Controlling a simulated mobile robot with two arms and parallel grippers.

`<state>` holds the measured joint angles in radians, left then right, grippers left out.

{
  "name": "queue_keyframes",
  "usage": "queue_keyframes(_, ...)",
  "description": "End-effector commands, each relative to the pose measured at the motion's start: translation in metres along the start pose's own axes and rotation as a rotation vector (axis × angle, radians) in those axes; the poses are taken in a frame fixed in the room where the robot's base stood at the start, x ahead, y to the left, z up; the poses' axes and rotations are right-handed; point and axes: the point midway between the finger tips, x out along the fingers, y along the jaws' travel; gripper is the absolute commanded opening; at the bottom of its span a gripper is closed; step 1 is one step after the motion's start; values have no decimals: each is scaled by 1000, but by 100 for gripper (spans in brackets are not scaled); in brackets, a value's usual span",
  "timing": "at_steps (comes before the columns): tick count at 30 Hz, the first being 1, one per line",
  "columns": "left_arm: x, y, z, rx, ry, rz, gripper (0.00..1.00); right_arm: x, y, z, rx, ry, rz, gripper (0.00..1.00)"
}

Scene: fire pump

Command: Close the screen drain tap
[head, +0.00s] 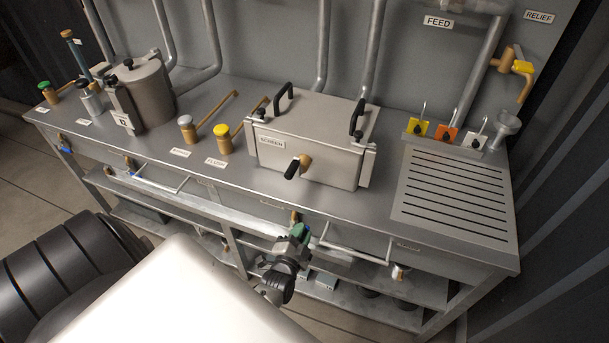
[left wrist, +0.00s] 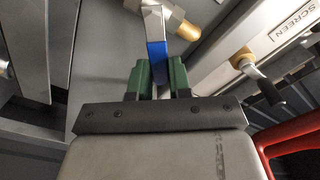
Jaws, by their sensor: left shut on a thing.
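The box labelled SCREEN (head: 310,145) stands on the bench, with a black-handled brass fitting (head: 297,166) on its front. My left gripper (head: 301,232) is at the bench's front edge, below this box. In the left wrist view, my left gripper (left wrist: 160,75) is shut on the blue-sleeved lever (left wrist: 156,50) of a tap. The tap's brass body (left wrist: 183,24) shows just beyond the lever. The green fingers lie on both sides of the blue sleeve, whose lower end is hidden between them. In the head view, the gripper covers the lever. My right gripper is not in view.
Rails (head: 352,248) run along the bench front beside my left gripper. Other small taps (head: 62,142) hang under the front edge. A slotted drain board (head: 455,195) is at the right, and a lidded pot (head: 150,93) stands at the left.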

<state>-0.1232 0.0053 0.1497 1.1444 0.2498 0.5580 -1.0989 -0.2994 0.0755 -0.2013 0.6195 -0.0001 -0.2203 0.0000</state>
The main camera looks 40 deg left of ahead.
Motion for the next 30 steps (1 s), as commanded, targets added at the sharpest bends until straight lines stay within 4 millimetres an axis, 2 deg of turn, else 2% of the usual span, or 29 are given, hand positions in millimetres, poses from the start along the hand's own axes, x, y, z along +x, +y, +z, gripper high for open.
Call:
queue_keyframes(5, 1, 10, 1, 168, 0, -2, 0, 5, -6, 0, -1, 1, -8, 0)
queue_keyframes(15, 1, 23, 7, 457, -1, -3, 0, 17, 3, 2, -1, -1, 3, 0)
queue_keyframes(22, 1, 27, 11, 589, -1, -2, 0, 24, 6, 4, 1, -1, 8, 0)
queue_keyframes(30, 1, 29, 13, 663, -2, -3, 0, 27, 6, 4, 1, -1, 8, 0)
